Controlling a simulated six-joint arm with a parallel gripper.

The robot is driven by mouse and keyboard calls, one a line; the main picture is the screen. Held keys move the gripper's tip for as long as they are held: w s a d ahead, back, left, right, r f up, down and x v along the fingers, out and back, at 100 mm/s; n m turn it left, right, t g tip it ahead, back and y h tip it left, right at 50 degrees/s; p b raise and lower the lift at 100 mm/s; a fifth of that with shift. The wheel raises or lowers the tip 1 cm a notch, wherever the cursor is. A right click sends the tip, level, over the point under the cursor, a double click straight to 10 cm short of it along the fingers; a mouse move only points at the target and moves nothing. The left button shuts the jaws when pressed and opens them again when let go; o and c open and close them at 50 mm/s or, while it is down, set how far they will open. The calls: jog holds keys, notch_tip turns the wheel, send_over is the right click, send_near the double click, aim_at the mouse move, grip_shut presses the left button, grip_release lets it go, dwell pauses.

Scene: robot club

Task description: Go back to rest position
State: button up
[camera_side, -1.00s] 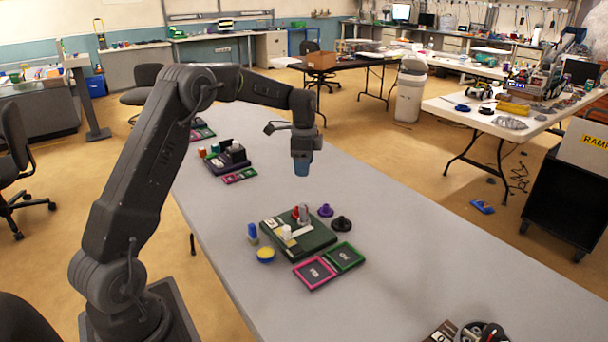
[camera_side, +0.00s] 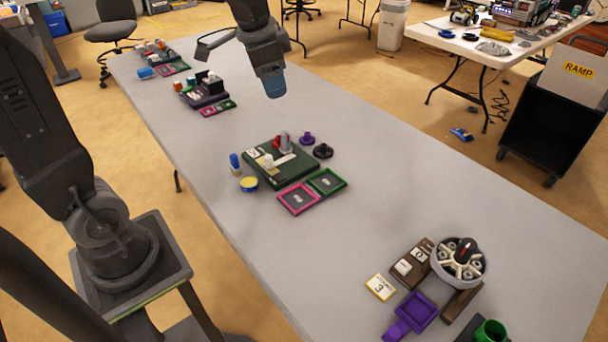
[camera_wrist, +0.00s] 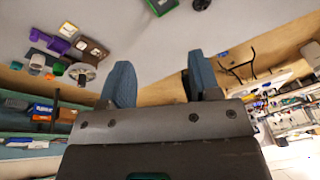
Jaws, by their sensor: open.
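My gripper (camera_side: 275,86) hangs above the grey table (camera_side: 400,215) in the side view, pointing down and well clear of the tabletop. In the wrist view its two blue fingers (camera_wrist: 160,84) stand apart with nothing between them, so it is open and empty. In the side view, a dark green board (camera_side: 268,176) with small red, grey and white parts lies on the table below and in front of it. It touches nothing that I can see.
Pink (camera_side: 298,199) and green (camera_side: 327,181) trays lie beside the board. Other kits sit at the far left, including a dark stand (camera_side: 203,92). A round grey holder (camera_side: 460,262) and purple tray (camera_side: 409,315) are at the near right. The table's middle right is bare.

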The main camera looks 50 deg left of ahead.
jog(key=s+d+f+n+t, duration=0.1)
jog(key=s+d+n, duration=0.1)
jog(key=s, duration=0.6)
jog(key=s+d+f+n+t, duration=0.1)
jog(key=s+d+n, duration=0.1)
jog(key=s+d, duration=0.3)
jog(key=s, duration=0.2)
jog(key=shift+s+d+t+h, duration=0.25)
jog(key=shift+s+t+h, duration=0.05)
jog(key=shift+s, duration=0.05)
